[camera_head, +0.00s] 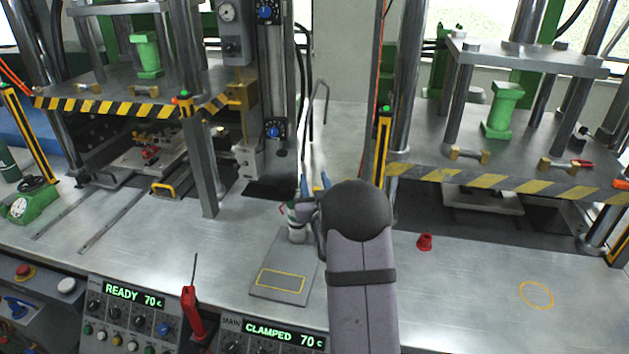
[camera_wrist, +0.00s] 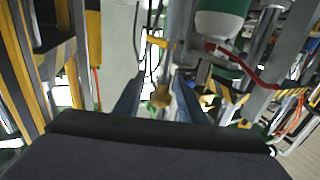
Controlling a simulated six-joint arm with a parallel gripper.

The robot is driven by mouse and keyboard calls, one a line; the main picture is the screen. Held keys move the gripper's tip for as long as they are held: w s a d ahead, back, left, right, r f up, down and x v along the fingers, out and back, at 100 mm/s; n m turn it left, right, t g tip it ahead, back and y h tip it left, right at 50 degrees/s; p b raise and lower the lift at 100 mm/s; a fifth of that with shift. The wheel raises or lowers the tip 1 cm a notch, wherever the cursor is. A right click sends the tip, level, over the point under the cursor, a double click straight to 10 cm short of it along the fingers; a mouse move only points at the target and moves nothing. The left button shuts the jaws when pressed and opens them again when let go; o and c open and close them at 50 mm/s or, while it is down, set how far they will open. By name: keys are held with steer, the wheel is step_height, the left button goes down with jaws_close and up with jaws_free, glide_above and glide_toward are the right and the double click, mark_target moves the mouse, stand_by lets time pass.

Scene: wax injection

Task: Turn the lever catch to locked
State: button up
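My gripper (camera_head: 314,184) is above the middle of the steel bench, beside the central column, with its two blue fingers apart. In the wrist view the fingers (camera_wrist: 160,80) point away from the camera. A round brass knob (camera_wrist: 160,97) appears between them with gaps on both sides, and I cannot tell its depth. A red lever-like bar (camera_wrist: 245,68) lies to the right, by a white and green cylinder (camera_wrist: 220,22). In the head view the white and green cylinder (camera_head: 296,222) stands just left of my gripper. I cannot tell for certain which part is the lever catch or its position.
Presses with striped edges stand left (camera_head: 130,107) and right (camera_head: 500,184). A grey plate (camera_head: 262,292) with a yellow rectangle lies in front. A red cone-like piece (camera_head: 425,243) and yellow circle (camera_head: 537,295) are on the right bench. Control panels line the front, with a red-handled stick (camera_head: 191,305).

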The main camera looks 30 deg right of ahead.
jaws_close()
